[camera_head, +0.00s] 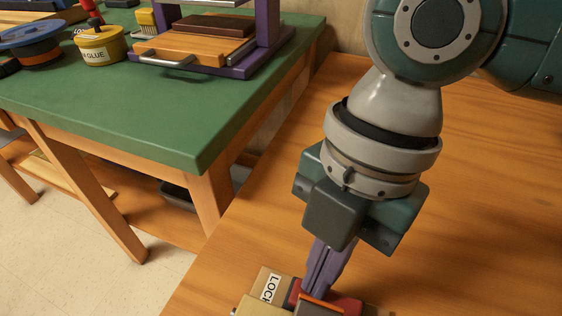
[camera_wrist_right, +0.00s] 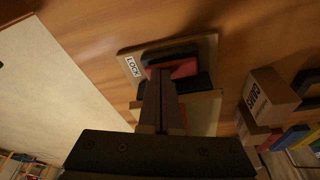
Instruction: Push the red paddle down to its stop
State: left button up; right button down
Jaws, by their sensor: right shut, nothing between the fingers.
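The red paddle (camera_head: 347,303) sits on a small board (camera_head: 262,277) with a LOCK label, at the bottom edge of the head view. In the right wrist view the red paddle (camera_wrist_right: 184,69) shows beyond the fingertips, partly covered by dark parts and by my fingers. My right gripper (camera_head: 316,291) is shut and empty, pointing down with its purple fingers at the paddle's left part. In the right wrist view its fingertips (camera_wrist_right: 160,73) overlap the red surface; whether they touch it I cannot tell. My left gripper is in neither view.
A green-topped bench (camera_head: 150,110) to the left carries a purple-framed press (camera_head: 240,62) and a yellow glue pot (camera_head: 100,47). A lettered box (camera_wrist_right: 266,97) stands right of the board.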

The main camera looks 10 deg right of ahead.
jog(key=shift+w+d+r+p, duration=0.25)
jog(key=shift+w+d+p, duration=0.1)
jog(key=shift+d, duration=0.1)
jog(key=shift+w+d+r+p, duration=0.25)
jog(key=shift+w+d+p, duration=0.05)
jog(key=shift+d, duration=0.15)
jog(key=shift+w+d, duration=0.3)
jog(key=shift+d, duration=0.05)
jog(key=shift+r, duration=0.4)
jog(key=p+v, duration=0.2)
jog(key=v, duration=0.7)
jog(key=shift+p, duration=0.35)
jog(key=shift+r, duration=0.15)
